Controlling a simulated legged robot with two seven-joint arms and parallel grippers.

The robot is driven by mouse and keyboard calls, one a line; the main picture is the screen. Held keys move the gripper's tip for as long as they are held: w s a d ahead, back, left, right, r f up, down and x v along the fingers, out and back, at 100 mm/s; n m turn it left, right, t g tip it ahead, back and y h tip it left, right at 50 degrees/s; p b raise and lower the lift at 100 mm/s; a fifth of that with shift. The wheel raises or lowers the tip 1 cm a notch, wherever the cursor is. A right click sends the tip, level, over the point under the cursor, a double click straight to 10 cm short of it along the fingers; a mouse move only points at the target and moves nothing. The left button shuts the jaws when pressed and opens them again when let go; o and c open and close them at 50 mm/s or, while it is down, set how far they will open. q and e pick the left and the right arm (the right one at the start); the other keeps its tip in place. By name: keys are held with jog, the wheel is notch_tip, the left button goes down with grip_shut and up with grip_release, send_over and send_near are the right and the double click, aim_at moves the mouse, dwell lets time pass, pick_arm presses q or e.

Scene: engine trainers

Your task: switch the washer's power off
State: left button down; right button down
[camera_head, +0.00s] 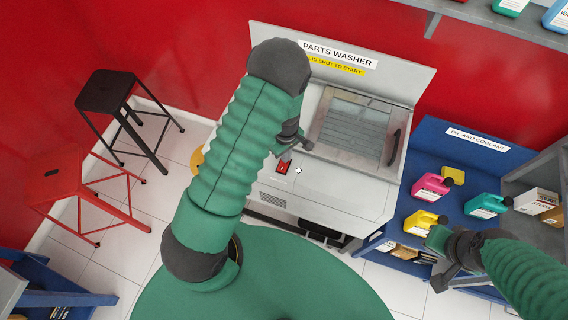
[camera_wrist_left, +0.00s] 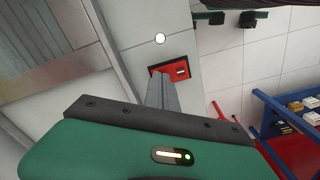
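The parts washer (camera_head: 345,195) is a light grey cabinet with a barred window panel (camera_head: 352,125) on top. Its red power switch (camera_head: 283,167) sits on the front panel; it also shows in the left wrist view (camera_wrist_left: 180,68) in a dark frame. My left gripper (camera_head: 306,144) is just above the panel, partly hidden by my arm in the head view. In the left wrist view its fingers (camera_wrist_left: 161,80) are together, empty, with tips overlapping the switch's edge; contact cannot be told. My right gripper (camera_head: 440,282) is far off at lower right, its fingers unclear.
A white round button (camera_head: 298,170) is beside the switch. A black handle (camera_head: 393,146) stands up at the window panel's right. A blue shelf (camera_head: 415,205) with several coloured bottles is right of the washer. Black (camera_head: 105,92) and red stools (camera_head: 72,185) stand left.

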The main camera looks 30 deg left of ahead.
pick_arm(q)
jog(key=shift+a+f, duration=0.1)
jog(key=shift+f, duration=0.05)
notch_tip(320, 180, up, 7)
jog(key=p, duration=0.6)
dwell(0.3)
jog(key=s+d+r+m+t+b, duration=0.2)
jog(key=s+d+r+m+b, duration=0.5)
jog(key=m+b, duration=0.5)
jog(key=shift+s+d+r+m+t, duration=0.2)
jog(key=shift+s+r+m+t, duration=0.1)
jog(key=shift+s+m, duration=0.9)
jog(key=shift+s+d, duration=0.1)
